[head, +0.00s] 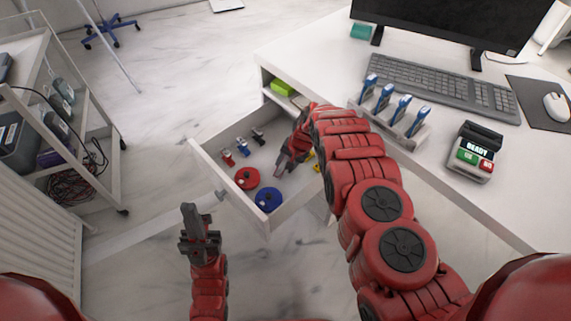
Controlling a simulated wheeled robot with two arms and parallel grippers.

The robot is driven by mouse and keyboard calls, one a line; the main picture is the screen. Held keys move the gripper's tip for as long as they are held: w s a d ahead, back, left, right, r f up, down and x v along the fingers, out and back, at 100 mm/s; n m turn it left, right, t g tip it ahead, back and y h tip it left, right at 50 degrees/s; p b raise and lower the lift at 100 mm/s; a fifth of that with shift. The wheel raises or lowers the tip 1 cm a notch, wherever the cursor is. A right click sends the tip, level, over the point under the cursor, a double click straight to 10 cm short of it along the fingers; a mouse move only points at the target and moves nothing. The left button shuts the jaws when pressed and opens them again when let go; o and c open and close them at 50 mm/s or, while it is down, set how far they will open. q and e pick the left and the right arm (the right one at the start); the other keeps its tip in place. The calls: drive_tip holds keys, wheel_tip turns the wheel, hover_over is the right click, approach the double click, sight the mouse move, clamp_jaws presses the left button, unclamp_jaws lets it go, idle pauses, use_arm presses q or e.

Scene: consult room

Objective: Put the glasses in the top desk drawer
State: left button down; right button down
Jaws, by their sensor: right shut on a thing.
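The desk drawer (226,183) is pulled out from the white desk, with its handle on the front face. My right gripper (280,170) reaches down over the inside of the drawer. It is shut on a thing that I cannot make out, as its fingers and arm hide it. I cannot make out the glasses anywhere. My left gripper (189,208) is low in front of the drawer, apart from the handle. I see its fingers edge-on and cannot tell whether they are open.
The drawer holds a red roll (247,178), a blue roll (269,200) and several small items. On the desk are a keyboard (440,86), a rack of blue-topped tools (388,120) and a card terminal (474,152). A cart (75,165) stands left.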

drive_tip(key=shift+c, duration=1.8)
unclamp_jaws()
drive_tip(key=shift+f, duration=0.1)
drive_tip(key=shift+d+r, duration=0.1)
drive_tip(key=shift+r, duration=0.4)
drive_tip(key=p+v, duration=0.2)
drive_tip(key=v, duration=0.9)
drive_tip(key=shift+p, duration=0.3)
drive_tip(key=shift+s+d+r, duration=0.1)
